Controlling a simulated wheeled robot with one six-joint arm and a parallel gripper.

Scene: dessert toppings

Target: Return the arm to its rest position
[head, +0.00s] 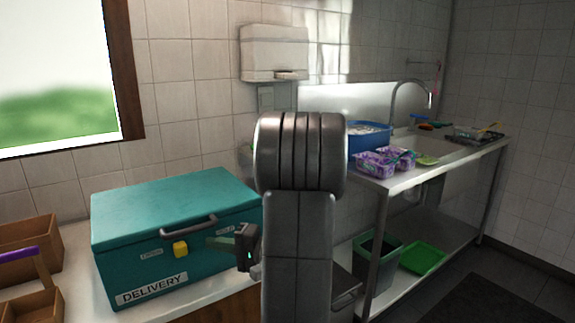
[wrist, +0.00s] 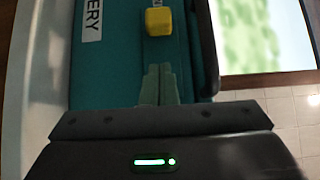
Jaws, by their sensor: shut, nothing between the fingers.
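My gripper (head: 212,242) is in front of the teal delivery box (head: 122,240), by its right part, with its fingers pointing left in the head view. In the wrist view the greenish fingers of my gripper (wrist: 158,72) are together, with nothing between them. The box looks closed, with a grey handle (head: 189,228) and a yellow latch (head: 180,249) on its front. The latch also shows in the wrist view (wrist: 160,21), beyond the fingertips. I cannot tell whether the fingers touch the box. My arm (head: 300,240) hides the middle of the head view.
Wooden boxes (head: 28,250) stand left of the delivery box. A metal sink table (head: 400,183) at the right holds a blue tub (head: 368,138), purple-patterned packs (head: 376,163) and utensils. A dark bin (head: 377,262) and green tray (head: 424,258) sit below.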

